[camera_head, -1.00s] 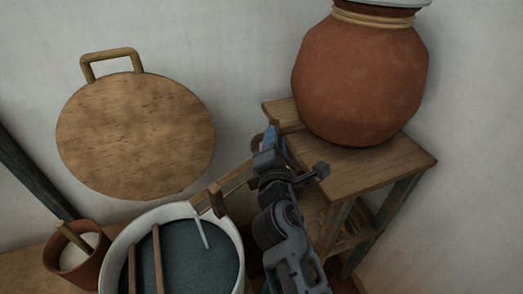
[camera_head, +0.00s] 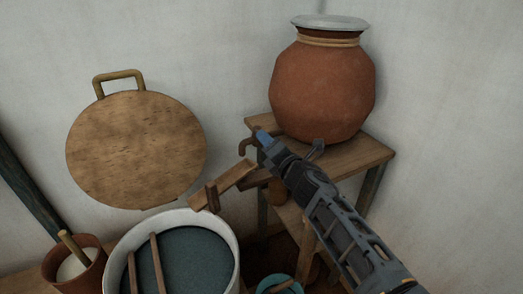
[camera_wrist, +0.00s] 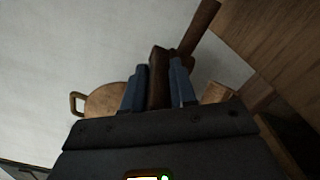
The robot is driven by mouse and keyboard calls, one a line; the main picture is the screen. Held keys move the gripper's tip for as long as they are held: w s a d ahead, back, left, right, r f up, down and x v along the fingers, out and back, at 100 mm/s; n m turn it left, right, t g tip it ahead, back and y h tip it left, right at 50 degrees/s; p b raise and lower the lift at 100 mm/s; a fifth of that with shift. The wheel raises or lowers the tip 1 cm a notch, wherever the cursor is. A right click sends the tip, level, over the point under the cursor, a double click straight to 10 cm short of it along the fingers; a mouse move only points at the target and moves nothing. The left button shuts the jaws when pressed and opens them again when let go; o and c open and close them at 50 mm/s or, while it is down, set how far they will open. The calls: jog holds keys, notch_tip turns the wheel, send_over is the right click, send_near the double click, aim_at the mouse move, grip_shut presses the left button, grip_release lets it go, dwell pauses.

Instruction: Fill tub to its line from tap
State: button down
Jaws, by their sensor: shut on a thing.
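A white-rimmed tub (camera_head: 228,235) stands at the lower middle of the head view, holding dark blue-grey liquid with two thin wooden sticks across it. I cannot make out a fill line. A wooden chute (camera_head: 238,176) slopes toward its rim, with a small brown block near its lower end. A brown hooked piece (camera_head: 245,148), seemingly part of the tap, shows just left of my gripper (camera_head: 262,137). My gripper is at the stool's left edge, its blue fingers shut on a brown piece (camera_wrist: 158,80) in the wrist view. The fingers hide part of it.
A clay pot (camera_head: 325,90) with a pale lid stands on a wooden stool (camera_head: 355,160). A round wooden board (camera_head: 135,150) with a handle is by the wall. A small clay pot (camera_head: 92,275) sits left of the tub. A teal-rimmed container (camera_head: 265,286) is low, near the stool.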

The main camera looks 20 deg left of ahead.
jog(key=shift+f, duration=0.1)
dwell(0.5)
jog(key=c, duration=0.9)
grip_release()
jog(key=shift+s+d, duration=0.2)
jog(key=shift+d, duration=0.3)
jog(key=p+v, duration=0.3)
jog(key=v, duration=0.3)
jog(key=shift+s+d, duration=0.25)
jog(key=shift+s, duration=0.05)
